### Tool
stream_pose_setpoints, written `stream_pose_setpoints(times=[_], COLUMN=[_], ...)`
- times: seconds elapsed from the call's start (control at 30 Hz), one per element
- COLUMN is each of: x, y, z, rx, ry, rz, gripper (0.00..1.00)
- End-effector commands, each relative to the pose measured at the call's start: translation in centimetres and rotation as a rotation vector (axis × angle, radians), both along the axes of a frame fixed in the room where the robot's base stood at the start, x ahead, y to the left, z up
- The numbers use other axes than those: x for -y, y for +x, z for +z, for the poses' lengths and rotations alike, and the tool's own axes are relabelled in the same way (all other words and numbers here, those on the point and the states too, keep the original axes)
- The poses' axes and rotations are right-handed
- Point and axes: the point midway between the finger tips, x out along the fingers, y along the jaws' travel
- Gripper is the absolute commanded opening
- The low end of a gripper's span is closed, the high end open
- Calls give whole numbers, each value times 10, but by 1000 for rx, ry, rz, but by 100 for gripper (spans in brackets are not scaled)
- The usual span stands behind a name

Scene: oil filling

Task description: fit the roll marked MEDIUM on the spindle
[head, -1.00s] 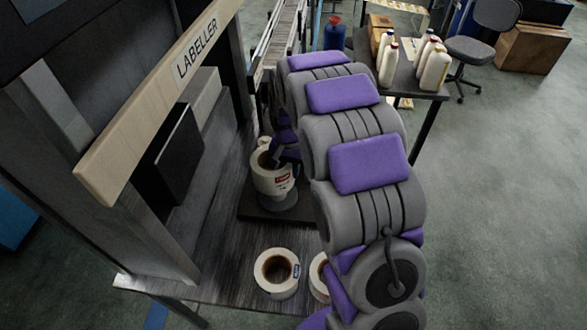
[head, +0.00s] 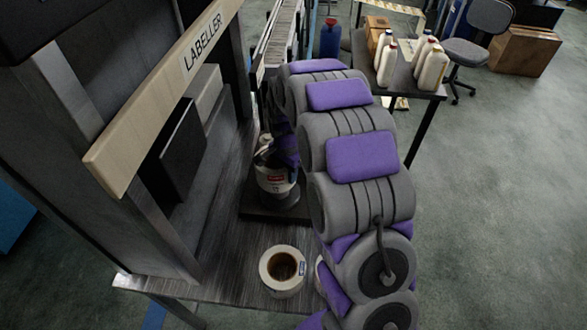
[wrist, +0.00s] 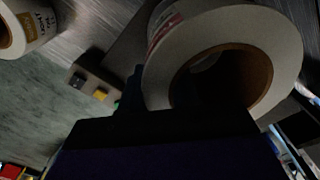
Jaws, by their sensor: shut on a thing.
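A white roll with a red label (head: 277,186) is at the dark base plate on the labeller bench. It looks nearly upright, and the print is too small to read. My gripper (head: 280,150) is at its top, shut on its wall. In the wrist view the held roll (wrist: 285,35) shows its brown core, with one dark finger outside the wall and the core partly hidden. The spindle is hidden, so I cannot tell how far the roll is on it. A second roll with a dark blue label (head: 283,288) stands at the front of the bench.
Another roll is mostly hidden behind my arm. The labeller frame (head: 165,95) rises to the left of the held roll. A conveyor (head: 280,30) runs behind. A side table (head: 418,83) with white bottles stands at the back right. A roll with a yellowish label (wrist: 30,22) shows in the wrist view.

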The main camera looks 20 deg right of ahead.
Motion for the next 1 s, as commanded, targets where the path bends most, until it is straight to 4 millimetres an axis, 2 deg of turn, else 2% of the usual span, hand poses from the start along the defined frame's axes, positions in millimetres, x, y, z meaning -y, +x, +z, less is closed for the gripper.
stream_pose_setpoints(times=[0.33, 0.73, 1.0], x=[14, 2, 9], y=[0, 0, 1], z=[-28, -56, -75], rx=[0, 1, 0], ry=[15, 2, 9], rz=[-1, 0, 0], gripper=[0, 0, 0])
